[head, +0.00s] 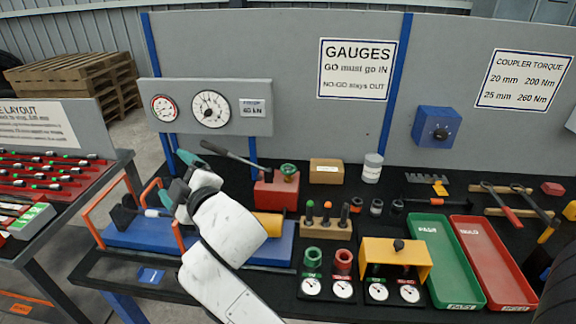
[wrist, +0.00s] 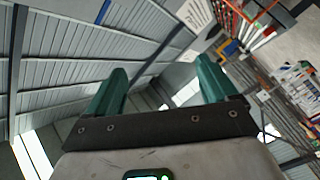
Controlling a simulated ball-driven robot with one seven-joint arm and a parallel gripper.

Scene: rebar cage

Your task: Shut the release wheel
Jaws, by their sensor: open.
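The release wheel (head: 288,170) is a small green knob on top of the red hand pump block (head: 276,190), near the middle of the bench in the head view. A dark pump lever (head: 232,150) slants up and left from the block. My gripper (head: 176,178) is to the left of the wheel, clearly apart from it, above the blue frame with orange posts. In the wrist view its two teal fingers (wrist: 162,78) are spread with nothing between them. The wrist view shows mostly the roof, and the wheel is not in it.
A cardboard box (head: 326,171) and a grey canister (head: 372,168) stand right of the pump. Several coloured plugs in a wooden block (head: 326,230) stand in front. The gauge panel (head: 205,107) rises behind my gripper. Green (head: 447,262) and red trays lie at right.

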